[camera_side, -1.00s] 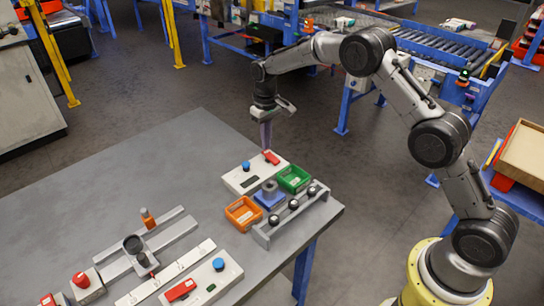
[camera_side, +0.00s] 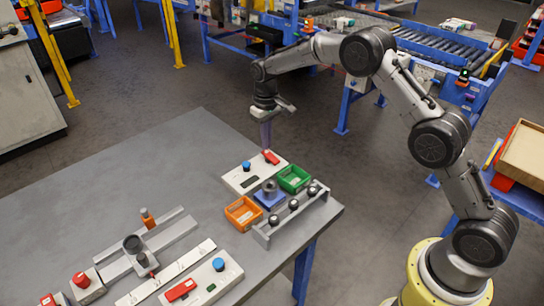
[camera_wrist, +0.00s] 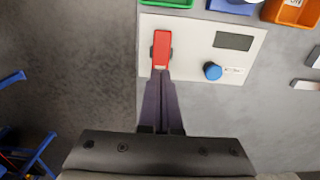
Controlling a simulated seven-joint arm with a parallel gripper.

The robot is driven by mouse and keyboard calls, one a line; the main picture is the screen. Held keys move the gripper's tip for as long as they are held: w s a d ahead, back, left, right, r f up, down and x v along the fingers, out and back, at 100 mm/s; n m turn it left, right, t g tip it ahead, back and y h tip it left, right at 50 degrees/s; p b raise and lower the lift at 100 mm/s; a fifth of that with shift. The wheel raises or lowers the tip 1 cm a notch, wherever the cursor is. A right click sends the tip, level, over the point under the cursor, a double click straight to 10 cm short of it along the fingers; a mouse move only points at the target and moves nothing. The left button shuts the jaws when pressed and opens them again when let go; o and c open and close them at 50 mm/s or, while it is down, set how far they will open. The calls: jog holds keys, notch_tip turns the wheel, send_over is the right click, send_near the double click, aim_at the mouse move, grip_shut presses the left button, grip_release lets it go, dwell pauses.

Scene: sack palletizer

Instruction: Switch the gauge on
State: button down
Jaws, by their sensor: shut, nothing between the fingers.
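A white panel (camera_side: 255,175) lies at the far edge of the grey table. It carries a red switch lever (camera_side: 271,157), a blue knob (camera_side: 246,165) and a dark display. The wrist view shows the panel (camera_wrist: 195,62) closely, with its red lever (camera_wrist: 161,48), blue knob (camera_wrist: 212,71) and dark grey, blank display (camera_wrist: 233,41). My gripper (camera_side: 267,147) is shut and empty, its purple fingers pointing down at the lever. In the wrist view the fingertips (camera_wrist: 160,74) are at the lever's near end; I cannot tell whether they touch.
A second white panel (camera_side: 225,276) with a red lever and blue knob lies near the front. The table's left middle is clear.

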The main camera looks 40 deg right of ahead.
aim_at(267, 152)
jog(key=shift+f, duration=1.1)
dwell(0.6)
jog(key=shift+r, duration=3.6)
